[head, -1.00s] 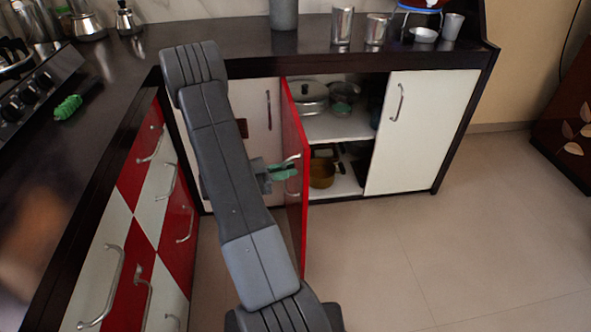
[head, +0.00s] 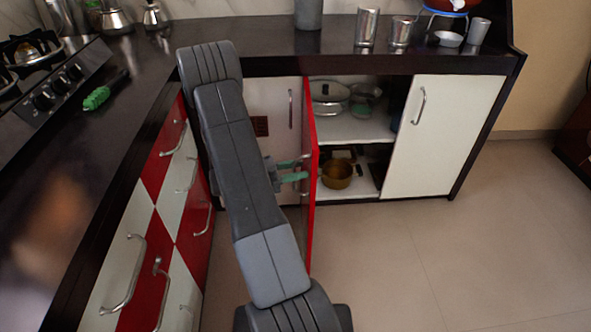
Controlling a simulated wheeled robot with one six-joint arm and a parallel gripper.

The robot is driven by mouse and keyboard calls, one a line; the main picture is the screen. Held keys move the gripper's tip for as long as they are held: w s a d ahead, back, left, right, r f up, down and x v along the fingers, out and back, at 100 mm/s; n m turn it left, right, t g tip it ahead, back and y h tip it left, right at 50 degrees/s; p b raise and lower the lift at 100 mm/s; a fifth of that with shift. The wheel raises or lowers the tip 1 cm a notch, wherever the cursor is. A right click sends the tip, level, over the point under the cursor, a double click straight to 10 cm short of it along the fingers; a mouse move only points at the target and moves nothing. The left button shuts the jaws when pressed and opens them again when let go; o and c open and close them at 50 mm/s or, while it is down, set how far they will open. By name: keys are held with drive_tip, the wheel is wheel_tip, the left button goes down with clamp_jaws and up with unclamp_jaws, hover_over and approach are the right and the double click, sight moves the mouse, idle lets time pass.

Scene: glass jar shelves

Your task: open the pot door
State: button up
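The red cabinet door (head: 312,200) stands swung out from the counter front, seen nearly edge-on. The compartment behind it is open, with a brass-coloured pot (head: 337,174) on its lower shelf and lidded steel pots (head: 328,92) on the upper one. My gripper (head: 298,170) is at the left, outer side of the door, close to its handle. Its two green fingers show apart, one above the other, with nothing visibly held. Part of the handle shows by the fingertips; I cannot tell whether they touch it. My arm hides much of the area left of the door.
A white door (head: 446,140) right of the opening is shut. Red and white drawers (head: 165,240) with protruding handles line the left. The dark countertop (head: 270,52) holds steel cups (head: 367,27) and a stove (head: 45,85). The floor (head: 430,260) at right is clear.

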drive_tip(key=p+v, duration=0.1)
drive_tip(key=v, duration=1.3)
drive_tip(key=shift+d, duration=0.25)
drive_tip(key=b+x, duration=0.1)
drive_tip(key=x, duration=1.3)
drive_tip(key=shift+w, duration=0.1)
drive_tip(key=shift+a, duration=0.1)
